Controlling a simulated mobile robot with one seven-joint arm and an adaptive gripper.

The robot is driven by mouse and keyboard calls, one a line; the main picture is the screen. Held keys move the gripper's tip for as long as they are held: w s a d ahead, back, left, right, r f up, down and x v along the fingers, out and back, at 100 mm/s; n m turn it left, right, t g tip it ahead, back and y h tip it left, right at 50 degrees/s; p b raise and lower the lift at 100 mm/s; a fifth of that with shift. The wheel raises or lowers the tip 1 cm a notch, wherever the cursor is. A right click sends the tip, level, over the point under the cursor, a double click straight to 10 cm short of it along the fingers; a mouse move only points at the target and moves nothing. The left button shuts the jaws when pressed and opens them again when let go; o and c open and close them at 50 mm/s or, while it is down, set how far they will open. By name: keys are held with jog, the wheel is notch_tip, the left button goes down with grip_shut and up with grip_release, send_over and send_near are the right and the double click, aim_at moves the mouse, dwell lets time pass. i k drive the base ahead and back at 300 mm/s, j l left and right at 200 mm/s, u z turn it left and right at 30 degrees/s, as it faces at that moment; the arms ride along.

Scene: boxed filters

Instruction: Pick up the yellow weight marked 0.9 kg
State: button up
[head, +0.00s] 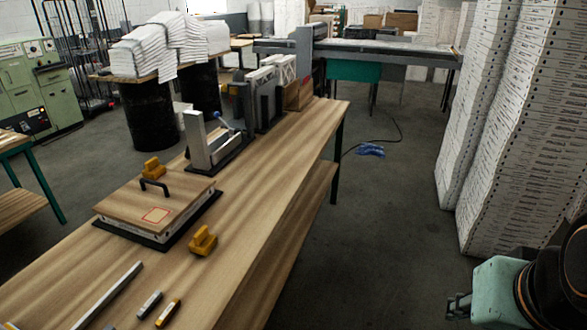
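Two yellow weights show in the head view, and no marking on either is legible at this size. One yellow weight (203,241) stands on the wooden bench (262,215), to the right of a board-topped press. My gripper (457,308) is at the lower right, well apart from the bench and both weights. Only its small dark end shows beside the teal body, so I cannot tell whether its fingers are open.
A metal bar (108,296), a grey marker (149,304) and a yellow-black tool (168,313) lie near the bench's front. An upright metal fixture (200,143) stands farther back. Tall white box stacks (520,130) line the right. Floor between is mostly clear, with a blue cloth (370,150).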

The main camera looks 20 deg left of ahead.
aim_at(203, 242)
jog(key=i+u, duration=0.2)
jog(key=u, duration=0.15)
jog(key=i+u, duration=0.25)
jog(key=u, duration=0.15)
jog(key=i+u, duration=0.2)
jog(key=u, duration=0.15)
jog(key=i+j+u, duration=0.1)
jog(key=i+u, duration=0.55)
jog(key=u, duration=0.15)
jog(key=z, duration=6.15)
